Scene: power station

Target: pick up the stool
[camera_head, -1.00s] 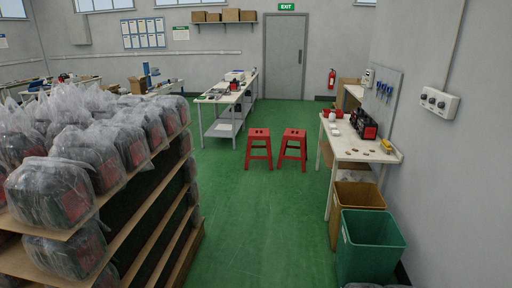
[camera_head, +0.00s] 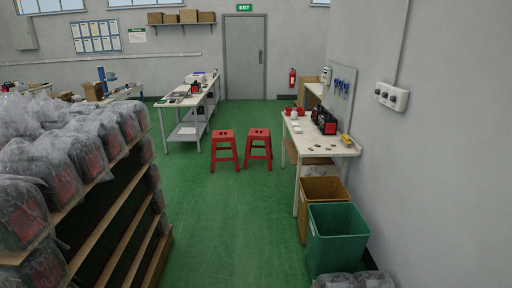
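Two red stools stand upright side by side on the green floor, some distance ahead in the head view. The left stool (camera_head: 224,134) is just right of the long work table. The right stool (camera_head: 258,134) is close to it, with a narrow gap between them. Each has a square seat and splayed legs. Neither of my grippers shows in the head view.
A shelf rack (camera_head: 105,215) with bagged goods fills the left foreground. At right are a white workbench (camera_head: 335,147), a brown bin (camera_head: 314,188) and a green bin (camera_head: 337,245). A long table (camera_head: 165,104) stands behind left. The green floor between is clear.

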